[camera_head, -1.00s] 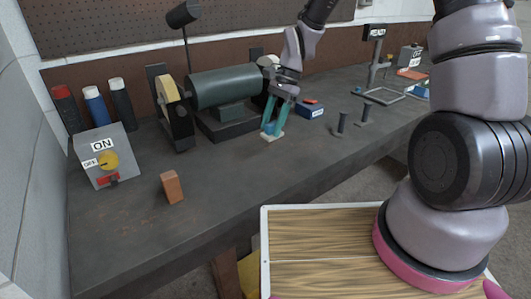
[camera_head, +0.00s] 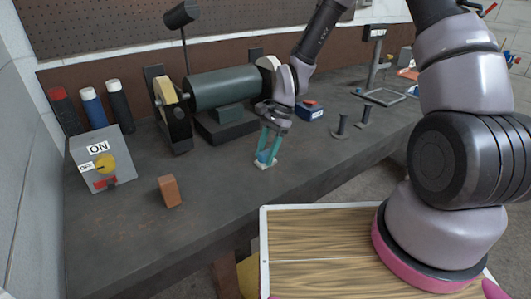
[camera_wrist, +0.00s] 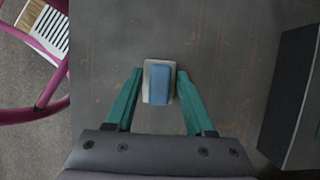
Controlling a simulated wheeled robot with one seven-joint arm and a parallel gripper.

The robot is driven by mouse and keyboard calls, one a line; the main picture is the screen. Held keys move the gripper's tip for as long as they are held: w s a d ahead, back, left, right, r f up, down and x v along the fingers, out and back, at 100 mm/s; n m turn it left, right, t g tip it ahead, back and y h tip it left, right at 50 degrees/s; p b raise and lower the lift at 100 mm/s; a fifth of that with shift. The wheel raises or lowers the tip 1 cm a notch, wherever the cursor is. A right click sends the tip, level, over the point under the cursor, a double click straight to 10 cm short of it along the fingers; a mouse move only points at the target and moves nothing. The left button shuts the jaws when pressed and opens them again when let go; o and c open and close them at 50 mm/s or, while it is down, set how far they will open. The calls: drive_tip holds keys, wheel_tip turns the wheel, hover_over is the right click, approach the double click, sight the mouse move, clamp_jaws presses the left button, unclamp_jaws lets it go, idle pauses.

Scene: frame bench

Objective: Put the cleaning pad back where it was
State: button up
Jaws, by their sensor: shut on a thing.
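The cleaning pad (camera_head: 263,163) is a small block with a blue top and a whitish base. My gripper (camera_head: 268,152) points down at the bench and is shut on the pad, with its teal fingers on either side. In the wrist view the pad (camera_wrist: 158,84) lies between the fingertips, its whitish part showing at the left. I cannot tell whether the pad's underside touches the dark bench top (camera_head: 225,205) or hangs just above it. My gripper is in front of the bench grinder (camera_head: 222,88).
A control box (camera_head: 103,158) with a yellow knob and an orange-brown block (camera_head: 169,191) stand to the left. Several bottles (camera_head: 92,108) are at the back left. A blue box (camera_head: 310,113) and two dark pegs (camera_head: 341,127) are to the right. The front middle of the bench is clear.

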drive_tip(key=o, duration=1.3)
drive_tip(key=shift+f, duration=0.1)
drive_tip(key=d+r+n+t+h, duration=0.1)
drive_tip(key=d+r+t, duration=0.1)
drive_tip(key=d+r, duration=0.5)
drive_tip(key=d+r+n+t, duration=0.1)
drive_tip(key=d+r, duration=0.2)
drive_tip(key=r, duration=0.8)
drive_tip(key=d+r+n+t+h, duration=0.15)
drive_tip(key=d+r, duration=0.25)
drive_tip(key=r, duration=0.5)
drive_tip(key=s+d+r+n+t, duration=0.3)
drive_tip(key=s+d+r+t, duration=0.2)
drive_tip(key=s+d+r, duration=0.3)
drive_tip(key=s+r, duration=0.3)
drive_tip(key=s, duration=0.1)
drive_tip(key=shift+s+d+r+y, duration=0.15)
drive_tip(key=shift+d+r+y, duration=0.05)
drive_tip(key=shift+d+y, duration=0.2)
drive_tip(key=shift+n, duration=0.25)
